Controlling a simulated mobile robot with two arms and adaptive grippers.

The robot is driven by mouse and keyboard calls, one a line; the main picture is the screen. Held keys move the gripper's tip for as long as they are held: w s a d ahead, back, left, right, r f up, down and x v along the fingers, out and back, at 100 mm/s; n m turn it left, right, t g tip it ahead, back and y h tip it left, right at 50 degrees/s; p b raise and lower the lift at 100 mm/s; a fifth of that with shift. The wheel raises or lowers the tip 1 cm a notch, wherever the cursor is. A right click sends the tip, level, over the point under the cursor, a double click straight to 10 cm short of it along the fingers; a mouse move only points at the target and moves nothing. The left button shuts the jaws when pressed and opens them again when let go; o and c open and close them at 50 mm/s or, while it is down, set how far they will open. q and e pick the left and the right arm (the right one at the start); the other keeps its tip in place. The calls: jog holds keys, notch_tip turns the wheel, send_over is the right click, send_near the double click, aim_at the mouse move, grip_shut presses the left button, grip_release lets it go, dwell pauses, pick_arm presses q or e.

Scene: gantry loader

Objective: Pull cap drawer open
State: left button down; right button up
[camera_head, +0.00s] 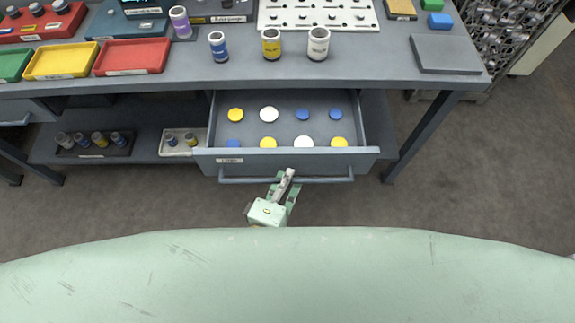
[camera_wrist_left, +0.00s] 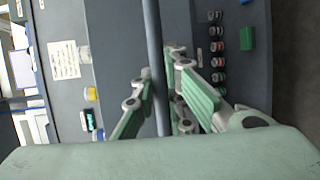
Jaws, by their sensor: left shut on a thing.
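The cap drawer (camera_head: 200,160) stands pulled out from under the workbench. Several yellow, white and blue caps lie in it in two rows, such as a white cap (camera_head: 269,113). Its bar handle (camera_head: 325,180) runs along the front. My right gripper is not in view.
Blue, yellow and white containers stand near the bench (camera_head: 390,70) edge, including a white one (camera_head: 318,43). Red, yellow and green trays lie at the left. A lower shelf (camera_head: 90,150) holds small trays of parts. A bench leg (camera_head: 425,135) stands right of the drawer. Floor in front is clear.

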pick_arm(q)
jog(key=shift+s, duration=0.2)
jog(key=c, duration=1.8)
grip_release()
jog(key=shift+o, duration=0.2)
jog(key=v, duration=1.2)
